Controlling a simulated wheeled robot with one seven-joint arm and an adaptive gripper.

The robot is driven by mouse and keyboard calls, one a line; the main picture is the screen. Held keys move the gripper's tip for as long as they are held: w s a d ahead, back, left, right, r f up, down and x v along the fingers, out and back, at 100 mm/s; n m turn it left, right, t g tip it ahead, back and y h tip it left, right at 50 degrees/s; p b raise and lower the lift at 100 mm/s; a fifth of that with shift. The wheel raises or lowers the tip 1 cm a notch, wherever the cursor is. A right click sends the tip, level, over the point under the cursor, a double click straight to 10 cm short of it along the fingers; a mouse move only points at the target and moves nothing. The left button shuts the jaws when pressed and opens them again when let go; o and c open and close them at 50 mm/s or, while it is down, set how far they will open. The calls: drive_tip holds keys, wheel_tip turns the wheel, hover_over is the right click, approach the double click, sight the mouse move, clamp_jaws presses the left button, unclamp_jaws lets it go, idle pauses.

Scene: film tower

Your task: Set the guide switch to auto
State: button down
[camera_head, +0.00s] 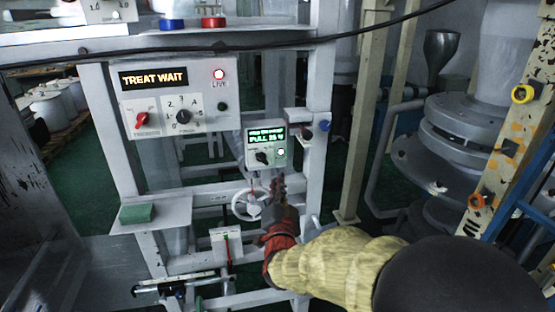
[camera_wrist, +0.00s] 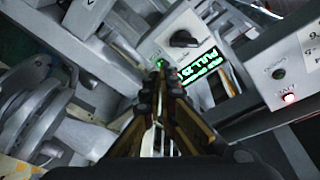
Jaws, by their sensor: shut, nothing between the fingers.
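A small pale control box (camera_head: 266,145) on the frame has a green-lit display (camera_head: 266,135) reading "PULL" and a number, with a small line above it. Below the display is a black rotary knob (camera_head: 262,157), likely the guide switch; its position labels are too small to read. The knob also shows in the wrist view (camera_wrist: 183,39), beside the display (camera_wrist: 200,72). My gripper (camera_head: 278,182) is just below the box, its fingers shut and empty. In the wrist view its fingertips (camera_wrist: 160,70) overlap the box's lower edge near a green lamp, apart from the knob.
A larger panel (camera_head: 210,95) at upper left reads "TREAT WAIT" and has a red knob (camera_head: 142,120), a black dial (camera_head: 183,116) and a red lamp. A handwheel (camera_head: 247,204) sits below and left of my gripper. A frame post (camera_head: 321,110) stands right of the box.

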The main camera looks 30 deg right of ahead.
sight(262, 159)
drive_tip(key=r, duration=0.2)
drive_tip(key=s+r+m+h, duration=0.1)
drive_tip(key=shift+d+t, duration=0.25)
drive_tip(key=shift+t, duration=0.15)
drive_tip(key=p+x, duration=0.1)
drive_tip(key=x, duration=0.9)
drive_tip(key=shift+w+d, duration=0.1)
drive_tip(key=a+f, duration=0.2)
drive_tip(key=shift+w+a+f, duration=0.2)
drive_tip(key=shift+a, duration=0.15)
drive_tip(key=shift+a+f, duration=0.1)
drive_tip(key=shift+f, duration=0.15)
